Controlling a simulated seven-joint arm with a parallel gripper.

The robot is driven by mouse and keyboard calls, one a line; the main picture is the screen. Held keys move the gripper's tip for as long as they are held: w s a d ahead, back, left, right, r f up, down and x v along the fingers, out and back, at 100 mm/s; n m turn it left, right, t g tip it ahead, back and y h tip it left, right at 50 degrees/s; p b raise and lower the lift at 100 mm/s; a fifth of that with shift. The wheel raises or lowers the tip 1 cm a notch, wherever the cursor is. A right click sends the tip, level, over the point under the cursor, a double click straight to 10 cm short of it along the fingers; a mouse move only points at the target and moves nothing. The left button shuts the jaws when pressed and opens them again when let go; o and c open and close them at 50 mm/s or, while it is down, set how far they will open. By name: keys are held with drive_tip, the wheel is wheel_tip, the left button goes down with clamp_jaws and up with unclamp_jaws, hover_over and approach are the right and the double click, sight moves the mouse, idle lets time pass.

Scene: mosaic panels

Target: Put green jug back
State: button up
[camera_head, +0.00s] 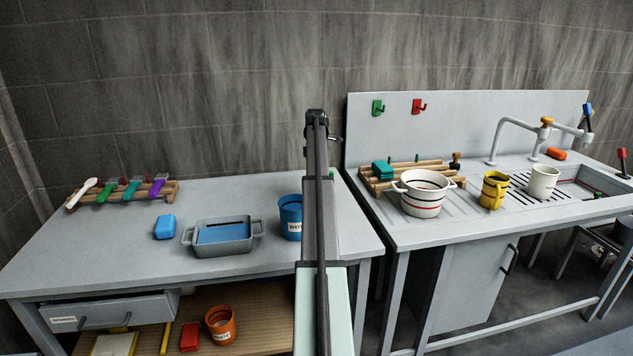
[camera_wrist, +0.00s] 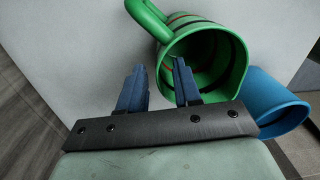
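The green jug (camera_wrist: 218,38) with dark and red stripes shows in the wrist view, its open mouth facing my camera and its handle (camera_wrist: 146,16) at the upper left. My gripper (camera_wrist: 159,88) is open, its two blue fingers apart. The jug's left rim lies between the fingers in the picture. The right finger overlaps the mouth; I cannot tell whether it is inside or only in front. In the head view the jug is not visible, and my arm blocks the area beside the blue WATER container (camera_head: 291,217).
The blue container (camera_wrist: 275,103) is close to the jug's right side in the wrist view. A grey basin (camera_head: 222,248), blue block (camera_head: 165,227) and brush rack (camera_head: 118,196) stand on the left table. A white pot (camera_head: 422,205), yellow jug (camera_head: 494,190) and white cup (camera_head: 542,183) stand by the sink.

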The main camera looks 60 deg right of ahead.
wheel_tip(320, 180, up, 7)
drive_tip(key=shift+w+d, duration=0.15)
